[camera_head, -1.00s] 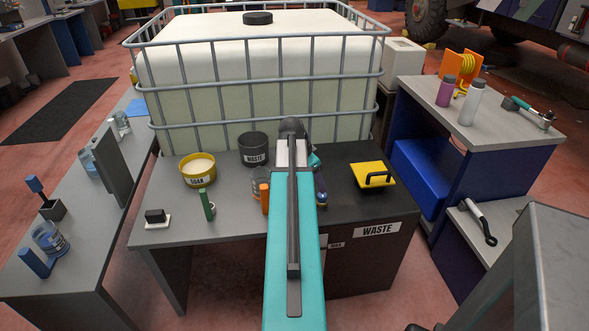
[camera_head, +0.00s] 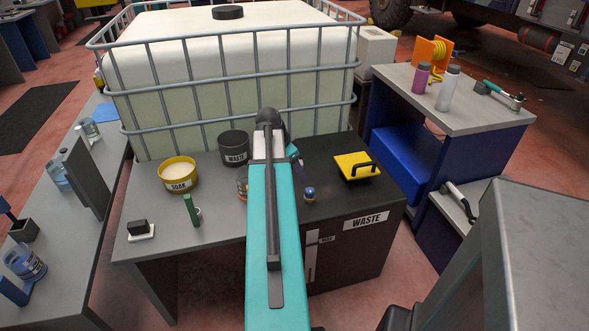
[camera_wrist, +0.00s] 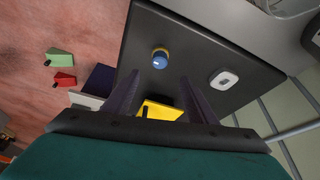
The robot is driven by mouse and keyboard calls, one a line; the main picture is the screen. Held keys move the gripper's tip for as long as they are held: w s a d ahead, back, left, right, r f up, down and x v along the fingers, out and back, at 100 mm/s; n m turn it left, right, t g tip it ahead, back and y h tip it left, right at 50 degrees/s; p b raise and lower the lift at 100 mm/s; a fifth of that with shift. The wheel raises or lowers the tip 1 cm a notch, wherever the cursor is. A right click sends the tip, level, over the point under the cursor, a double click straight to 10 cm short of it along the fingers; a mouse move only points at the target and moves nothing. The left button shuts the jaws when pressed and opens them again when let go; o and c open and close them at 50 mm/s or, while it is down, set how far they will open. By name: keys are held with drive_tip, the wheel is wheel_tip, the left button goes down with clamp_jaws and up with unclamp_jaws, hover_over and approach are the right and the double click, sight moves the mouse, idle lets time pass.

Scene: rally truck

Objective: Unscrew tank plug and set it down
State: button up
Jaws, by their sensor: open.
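A small round knob-like plug with a blue top and yellowish base (camera_head: 310,194) stands on the dark cabinet top, right of my arm. It also shows in the wrist view (camera_wrist: 160,59), beyond my fingertips. A black round cap (camera_head: 228,12) sits on top of the white caged tank (camera_head: 210,85); I cannot tell which of these is the tank plug. My gripper (camera_wrist: 162,84) is open and empty, its two dark fingers apart. In the head view my arm partly hides the gripper.
A yellow lid with a black handle (camera_head: 357,166) lies on the cabinet right of the knob. A bench with bottles (camera_head: 447,88) stands right.

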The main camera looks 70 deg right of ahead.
sight(309, 191)
drive_tip(key=shift+p+x, duration=0.65)
drive_tip(key=shift+x, duration=6)
drive_tip(key=shift+w+a, duration=0.1)
drive_tip(key=c, duration=1.2)
drive_tip(key=shift+n+t, duration=0.4)
drive_tip(key=shift+n, duration=0.5)
drive_tip(key=shift+a, duration=0.1)
drive_tip(key=shift+s+n+t, duration=0.2)
drive_tip(key=shift+n+t, duration=0.1)
drive_tip(key=shift+n, duration=0.5)
